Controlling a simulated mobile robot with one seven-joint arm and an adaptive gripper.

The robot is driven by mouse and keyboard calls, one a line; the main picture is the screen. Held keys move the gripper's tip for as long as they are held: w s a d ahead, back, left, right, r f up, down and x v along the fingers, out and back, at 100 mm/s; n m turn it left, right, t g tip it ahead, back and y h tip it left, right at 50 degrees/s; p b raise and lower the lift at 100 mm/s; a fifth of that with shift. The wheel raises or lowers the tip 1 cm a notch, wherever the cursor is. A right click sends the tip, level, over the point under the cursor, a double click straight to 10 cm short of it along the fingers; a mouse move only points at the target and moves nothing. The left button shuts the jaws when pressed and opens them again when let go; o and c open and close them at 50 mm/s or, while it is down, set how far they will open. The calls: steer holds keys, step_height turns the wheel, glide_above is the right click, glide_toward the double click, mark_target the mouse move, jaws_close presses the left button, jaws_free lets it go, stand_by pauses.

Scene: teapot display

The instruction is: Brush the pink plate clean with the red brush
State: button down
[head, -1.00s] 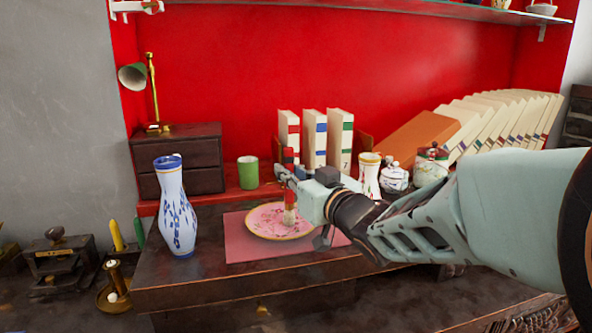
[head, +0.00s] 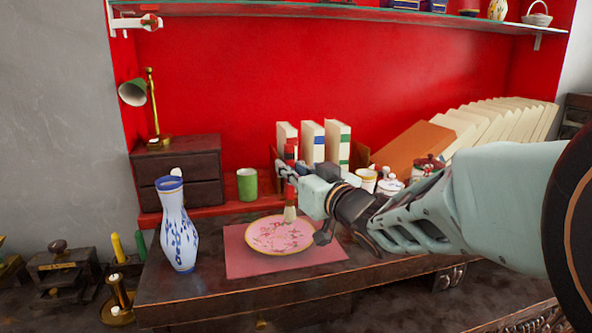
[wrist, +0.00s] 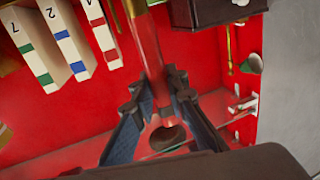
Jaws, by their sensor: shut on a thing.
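The pink plate (head: 268,243) with a yellow rim lies on a pink mat (head: 238,262) on the dark wooden table. It has darker red markings; whether they are dirt or pattern I cannot tell. The red brush (head: 290,151) is upright in my gripper (head: 285,172), its pale bristles downward over the plate's back right part. Whether the bristles touch the plate I cannot tell. In the wrist view, my gripper (wrist: 160,92) is shut on the brush's red handle (wrist: 147,45); the bristles are not seen there.
A blue-and-white vase (head: 178,235) stands left of the mat. A green cup (head: 247,184) and upright books (head: 312,140) stand behind. A white lidded pot (head: 390,184) is behind my arm at right. A brass lamp (head: 152,105) stands on a dark drawer box (head: 178,160).

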mark_target(291, 148)
steer(key=shift+r+p, duration=0.35)
steer(key=shift+r, duration=0.55)
step_height(291, 148, up, 3)
steer(key=p, duration=0.2)
steer(key=shift+p, duration=0.4)
